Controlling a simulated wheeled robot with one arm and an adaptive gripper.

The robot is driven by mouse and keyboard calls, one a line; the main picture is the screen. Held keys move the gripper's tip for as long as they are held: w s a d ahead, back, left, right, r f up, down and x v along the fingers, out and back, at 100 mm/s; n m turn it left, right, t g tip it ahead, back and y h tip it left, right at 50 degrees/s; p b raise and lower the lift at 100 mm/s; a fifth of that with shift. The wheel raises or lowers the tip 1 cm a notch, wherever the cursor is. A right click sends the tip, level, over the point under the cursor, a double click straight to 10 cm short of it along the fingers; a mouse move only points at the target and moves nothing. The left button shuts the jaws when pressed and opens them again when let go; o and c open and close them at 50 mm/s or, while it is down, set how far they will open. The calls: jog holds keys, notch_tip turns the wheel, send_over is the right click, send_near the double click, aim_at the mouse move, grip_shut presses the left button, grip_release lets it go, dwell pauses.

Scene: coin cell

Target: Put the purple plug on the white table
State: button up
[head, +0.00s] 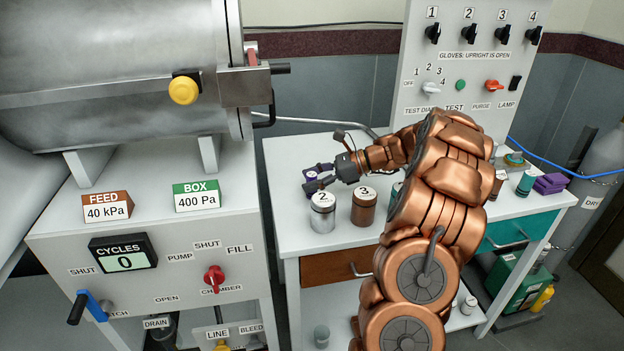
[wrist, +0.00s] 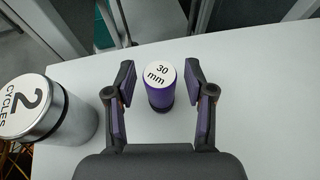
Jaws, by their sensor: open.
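The purple plug (wrist: 160,95) has a white top marked "30 mm". It appears to stand upright on the white table (wrist: 265,85). My gripper (wrist: 160,78) is open, with one finger on each side of the plug and a visible gap on both sides. In the head view my gripper (head: 312,178) is low over the left part of the white table (head: 285,160), behind the silver canister. The plug shows there only as a small purple patch between the dark fingers, mostly hidden.
A silver canister marked 2 (head: 323,218) stands close to my gripper; it also shows in the wrist view (wrist: 72,122). A brown canister marked 3 (head: 364,212) is beside it. My arm hides the table's middle.

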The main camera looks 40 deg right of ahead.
jog(key=v, duration=1.2)
jog(key=shift+r, duration=0.1)
dwell(0.4)
